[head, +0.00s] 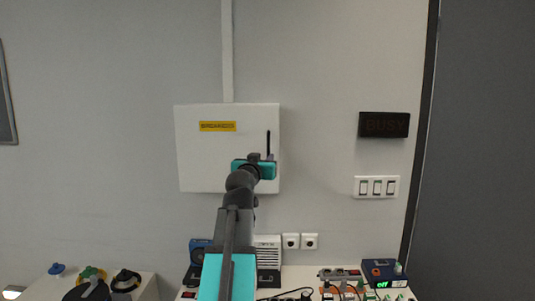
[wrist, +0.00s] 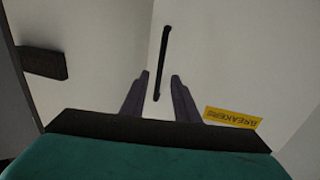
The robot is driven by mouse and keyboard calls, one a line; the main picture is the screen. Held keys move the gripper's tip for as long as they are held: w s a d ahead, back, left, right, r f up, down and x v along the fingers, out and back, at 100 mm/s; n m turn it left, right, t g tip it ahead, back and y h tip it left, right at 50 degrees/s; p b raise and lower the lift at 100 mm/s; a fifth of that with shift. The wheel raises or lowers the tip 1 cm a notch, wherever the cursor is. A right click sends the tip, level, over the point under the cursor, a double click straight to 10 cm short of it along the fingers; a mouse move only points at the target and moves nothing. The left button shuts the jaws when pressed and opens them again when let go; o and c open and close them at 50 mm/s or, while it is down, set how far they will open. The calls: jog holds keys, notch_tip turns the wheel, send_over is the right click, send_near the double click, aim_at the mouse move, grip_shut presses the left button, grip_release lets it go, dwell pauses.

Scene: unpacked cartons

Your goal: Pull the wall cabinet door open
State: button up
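The wall cabinet (head: 205,165) is a white box on the grey wall with a yellow "BREAKERS" label (head: 217,126). Its door looks shut. A thin black upright bar handle (head: 268,140) is near the door's right edge; its lower part is hidden behind my gripper (head: 261,157). In the wrist view the handle (wrist: 162,55) lies in line with the gap between the two dark fingers of my gripper (wrist: 160,75). The fingers are apart and no contact with the handle is visible. The label (wrist: 232,118) appears upside down there.
A dark "BUSY" sign (head: 384,125) and a white switch panel (head: 376,187) are on the wall to the right. Below, a white bench (head: 292,276) carries a speaker-like box, a blue device (head: 384,272) and small parts.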

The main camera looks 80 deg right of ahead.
aim_at(268, 154)
jog(key=shift+s+d+p, duration=0.2)
jog(key=shift+d+p, duration=0.5)
jog(key=shift+d, duration=2.1)
grip_shut()
jog(key=shift+d, duration=0.25)
jog(key=shift+a, duration=0.25)
